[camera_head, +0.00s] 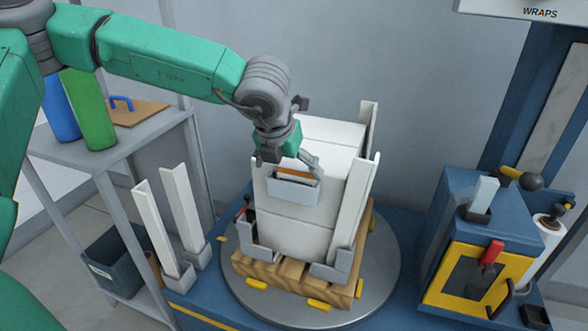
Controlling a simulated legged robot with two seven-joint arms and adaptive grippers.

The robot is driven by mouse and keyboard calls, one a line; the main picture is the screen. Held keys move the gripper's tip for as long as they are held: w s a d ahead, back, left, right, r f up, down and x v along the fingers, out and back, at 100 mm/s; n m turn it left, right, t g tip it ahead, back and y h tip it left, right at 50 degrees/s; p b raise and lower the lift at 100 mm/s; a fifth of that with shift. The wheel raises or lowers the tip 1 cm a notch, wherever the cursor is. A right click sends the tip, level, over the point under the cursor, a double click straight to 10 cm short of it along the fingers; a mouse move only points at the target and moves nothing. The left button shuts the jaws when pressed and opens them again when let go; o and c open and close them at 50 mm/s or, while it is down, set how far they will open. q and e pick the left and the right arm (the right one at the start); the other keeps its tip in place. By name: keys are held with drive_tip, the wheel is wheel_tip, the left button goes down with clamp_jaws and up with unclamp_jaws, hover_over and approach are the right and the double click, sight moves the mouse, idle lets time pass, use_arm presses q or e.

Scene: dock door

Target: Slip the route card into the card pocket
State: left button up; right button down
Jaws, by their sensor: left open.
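The card pocket (292,191) is a light grey holder on the front face of the white wrapped load, near its top. An orange-brown strip, which looks like the route card (294,174), shows at the pocket's mouth; its lower part is hidden by the pocket's front wall. My left gripper (290,163) is open just above the pocket, with its fingers spread to either side of the strip. I cannot tell whether a finger touches the pocket. My right gripper is out of view.
The load (296,233) stands on a wooden pallet (290,278) on a round grey turntable (383,274), with white corner posts. Spare posts (153,225) stand at left beside a shelf (115,150) with blue and green rolls. A blue and yellow machine (480,250) is at right.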

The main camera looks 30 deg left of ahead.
use_arm(q)
drive_tip(key=p+v, duration=0.1)
drive_tip(key=v, duration=0.3)
drive_tip(key=shift+w+d+r, duration=0.15)
drive_tip(key=shift+r, duration=0.1)
wheel_tip(320, 180, up, 6)
drive_tip(key=s+d+p, duration=0.2)
drive_tip(key=s+d, duration=0.1)
wheel_tip(320, 180, down, 14)
drive_tip(key=m+y, duration=0.2)
drive_tip(key=m, duration=0.9)
drive_tip(key=s+d+f+m+g+h, duration=0.1)
drive_tip(key=s+f+m, duration=0.6)
drive_tip(key=f+m, duration=0.25)
drive_tip(key=s+d+f+m+g+h, duration=0.1)
drive_tip(key=s+d+f+m, duration=0.1)
drive_tip(key=s+f+m, duration=0.65)
drive_tip(key=s+a+f+m+g, duration=0.2)
drive_tip(key=s+f+m, duration=0.2)
drive_tip(key=s+m, duration=0.6)
drive_tip(key=shift+h, duration=0.4)
drive_tip(key=shift+w+r+p, duration=0.1)
drive_tip(key=shift+r+p, duration=1.15)
drive_tip(key=shift+p, duration=0.2)
drive_tip(key=shift+w+r+p, duration=0.15)
drive_tip(key=shift+r+p, duration=1.15)
drive_tip(key=shift+p, duration=0.15)
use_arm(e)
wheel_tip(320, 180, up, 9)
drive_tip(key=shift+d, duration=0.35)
